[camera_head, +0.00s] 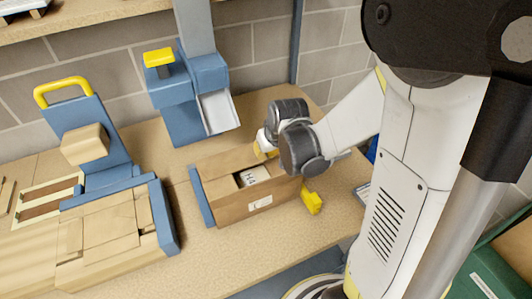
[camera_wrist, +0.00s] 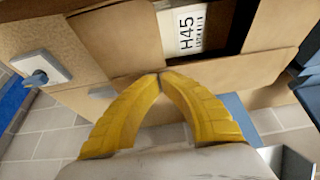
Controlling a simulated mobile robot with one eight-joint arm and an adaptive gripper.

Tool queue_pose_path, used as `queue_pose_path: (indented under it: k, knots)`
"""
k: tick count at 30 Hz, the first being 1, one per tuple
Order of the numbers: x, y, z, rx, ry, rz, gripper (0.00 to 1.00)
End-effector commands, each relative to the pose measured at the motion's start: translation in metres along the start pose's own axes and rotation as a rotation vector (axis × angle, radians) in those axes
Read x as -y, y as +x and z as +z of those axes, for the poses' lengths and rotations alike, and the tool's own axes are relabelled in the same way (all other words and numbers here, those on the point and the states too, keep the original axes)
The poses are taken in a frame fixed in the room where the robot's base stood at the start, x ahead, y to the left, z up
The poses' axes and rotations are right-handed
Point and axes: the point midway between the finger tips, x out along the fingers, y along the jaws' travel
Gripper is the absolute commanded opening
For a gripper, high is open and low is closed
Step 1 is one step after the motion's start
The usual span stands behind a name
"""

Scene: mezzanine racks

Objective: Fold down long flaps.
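An open cardboard box (camera_head: 234,208) stands on the workbench, with a white item marked H45 (camera_head: 255,176) showing through the gap in its top. In the wrist view, the white item (camera_wrist: 183,28) shows between cardboard flaps. A cardboard flap (camera_wrist: 240,68) lies along the near side of that gap. My gripper (camera_wrist: 158,75) has yellow fingers that meet at their tips, with nothing visible between them. The tips are at the flap's edge; I cannot tell whether they touch it.
A blue side stop (camera_head: 201,196) is left of the box and a yellow block (camera_head: 312,201) right of it. A blue dispenser (camera_head: 190,95) stands behind. A blue fixture with cardboard pieces (camera_head: 105,225) fills the left. The bench front (camera_head: 225,258) is clear.

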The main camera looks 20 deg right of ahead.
Motion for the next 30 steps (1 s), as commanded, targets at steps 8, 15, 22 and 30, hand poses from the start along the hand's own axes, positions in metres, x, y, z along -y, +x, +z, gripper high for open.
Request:
queue_pose_path:
  k: [8,15,22,30]
  knots:
    - [0.000,0.001,0.001,0.000,0.000,0.000,0.00]
    - [0.000,0.001,0.001,0.000,0.000,0.000,0.00]
    - [0.000,0.001,-0.004,0.000,0.000,0.000,0.00]
    - [0.000,0.001,-0.015,0.000,0.000,0.000,0.00]
